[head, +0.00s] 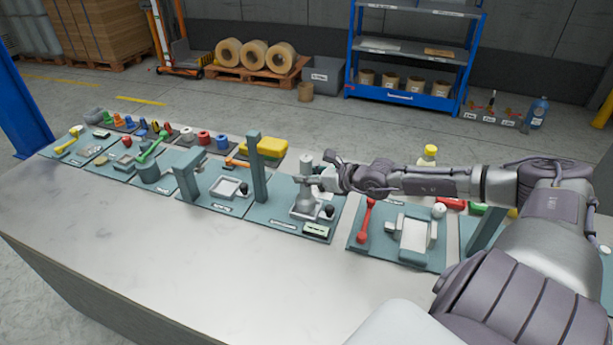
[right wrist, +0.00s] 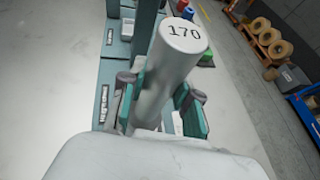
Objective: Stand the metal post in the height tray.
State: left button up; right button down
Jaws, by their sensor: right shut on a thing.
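The metal post (right wrist: 165,75) is a grey cylinder with "170" on its pale end face. In the right wrist view it stands between the green pads of my right gripper (right wrist: 160,103), which is shut on it. In the head view the post's pale top (head: 305,159) rises above the right gripper (head: 311,182), over a teal board. Below is a small pale tray (head: 293,214), which may be the height tray; its label is too small to read. The gripper hides part of the post, and I cannot tell whether its foot touches the tray. My left gripper is out of view.
A tall teal upright (head: 259,170) stands close left of the post. A red tool (head: 366,220) lies on the board to the right. The front counter (head: 170,250) is clear.

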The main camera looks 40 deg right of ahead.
jog(key=shift+f, duration=0.7)
jog(key=shift+f, duration=0.15)
jog(key=c, duration=0.8)
grip_release()
